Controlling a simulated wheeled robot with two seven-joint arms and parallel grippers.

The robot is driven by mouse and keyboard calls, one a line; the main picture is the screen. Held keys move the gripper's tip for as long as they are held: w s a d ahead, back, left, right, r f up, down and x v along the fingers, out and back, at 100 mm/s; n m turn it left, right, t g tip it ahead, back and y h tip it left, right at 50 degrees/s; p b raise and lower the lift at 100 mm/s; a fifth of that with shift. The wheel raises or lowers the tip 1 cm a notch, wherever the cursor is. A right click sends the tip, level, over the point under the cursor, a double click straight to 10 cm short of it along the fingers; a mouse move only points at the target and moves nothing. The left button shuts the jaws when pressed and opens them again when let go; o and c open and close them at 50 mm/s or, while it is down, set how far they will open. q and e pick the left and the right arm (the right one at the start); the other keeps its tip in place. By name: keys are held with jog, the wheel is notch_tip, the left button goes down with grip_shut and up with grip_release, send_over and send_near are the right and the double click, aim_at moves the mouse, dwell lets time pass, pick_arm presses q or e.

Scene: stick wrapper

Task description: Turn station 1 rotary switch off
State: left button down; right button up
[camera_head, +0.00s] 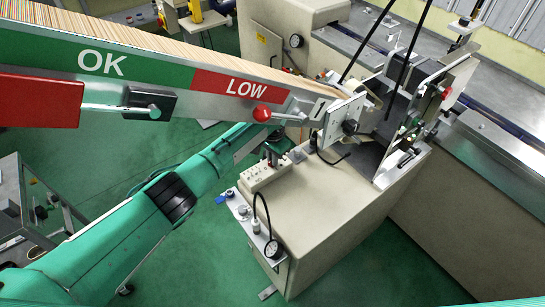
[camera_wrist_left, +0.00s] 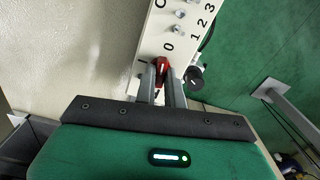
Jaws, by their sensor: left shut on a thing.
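The red rotary switch (camera_wrist_left: 160,64) sits on the near end of a pale control panel (camera_wrist_left: 178,22) in the left wrist view. Marks "1" and "0" are printed beside it. My left gripper (camera_wrist_left: 161,73) is shut on the red switch, with one grey finger on each side. The fingers partly cover the knob, so its exact pointing is hard to tell. In the head view my left gripper (camera_head: 272,153) reaches the panel (camera_head: 264,173) on the beige machine, and the switch itself is hidden there. My right gripper is not in view.
A long stick magazine (camera_head: 190,75) marked OK and LOW runs above my left arm. A black knob (camera_wrist_left: 196,76) stands close to the right finger. Green floor (camera_head: 395,265) is open at the front.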

pick_arm(q)
jog(key=shift+m, duration=0.5)
jog(key=c, duration=1.5)
grip_release()
jog(key=shift+r, duration=0.1)
jog(key=shift+r, duration=0.25)
notch_tip(320, 180, up, 13)
jog(key=shift+r+b, duration=0.1)
jog(key=shift+b, duration=1)
